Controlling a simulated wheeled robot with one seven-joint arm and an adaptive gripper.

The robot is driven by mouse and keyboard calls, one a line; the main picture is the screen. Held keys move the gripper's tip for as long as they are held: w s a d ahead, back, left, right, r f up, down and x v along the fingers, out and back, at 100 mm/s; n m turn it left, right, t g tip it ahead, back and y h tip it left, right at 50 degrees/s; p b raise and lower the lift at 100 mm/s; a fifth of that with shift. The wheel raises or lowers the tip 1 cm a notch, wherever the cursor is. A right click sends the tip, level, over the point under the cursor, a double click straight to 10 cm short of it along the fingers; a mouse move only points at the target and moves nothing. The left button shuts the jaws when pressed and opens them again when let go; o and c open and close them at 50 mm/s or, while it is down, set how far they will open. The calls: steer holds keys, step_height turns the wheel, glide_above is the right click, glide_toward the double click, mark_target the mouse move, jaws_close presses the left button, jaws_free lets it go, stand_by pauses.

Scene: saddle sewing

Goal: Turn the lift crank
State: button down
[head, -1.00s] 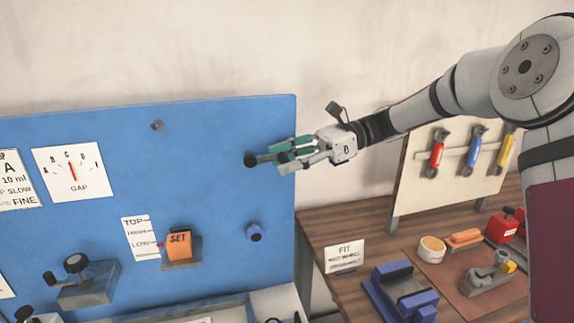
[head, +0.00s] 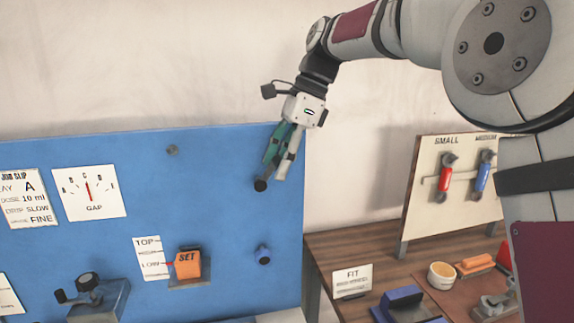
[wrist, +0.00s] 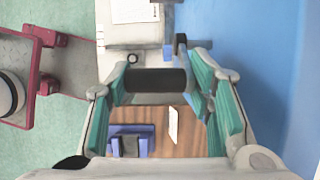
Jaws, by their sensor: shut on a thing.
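My gripper (head: 273,172) points down at the right part of the blue panel (head: 220,215). Its green-lined fingers are shut on a black cylindrical handle, the lift crank's grip (wrist: 155,80). In the wrist view the handle lies crosswise between the fingertips, with a short dark arm (wrist: 181,45) at its right end. In the head view a dark round end (head: 261,184) shows just below the fingertips; the fingers hide most of the crank. A TOP-to-LOW scale (head: 151,258) stands left, its red pointer near LOW.
An orange SET block (head: 187,265) and a small blue knob (head: 263,254) sit on the panel. A black-handled crank (head: 88,284) is lower left. The wooden table (head: 345,244) at right carries a FIT card (head: 352,281), a blue fixture (head: 404,299) and a tool board (head: 428,222).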

steer(key=shift+s+a+r+t+h+p, duration=0.1)
steer(key=shift+s+a+t+h+p, duration=0.15)
steer(key=shift+a+h, duration=0.35)
steer(key=shift+s+a+t+h+p, duration=0.1)
steer(key=shift+s+a+h, duration=0.2)
steer(key=shift+h, duration=0.6)
steer(key=c, duration=0.9)
jaws_free()
steer(key=shift+s, duration=0.1)
steer(key=r, duration=0.7)
steer(key=shift+w+d, duration=0.25)
steer(key=shift+d, duration=0.1)
steer(key=shift+d+r, duration=0.1)
steer(key=shift+r, duration=0.2)
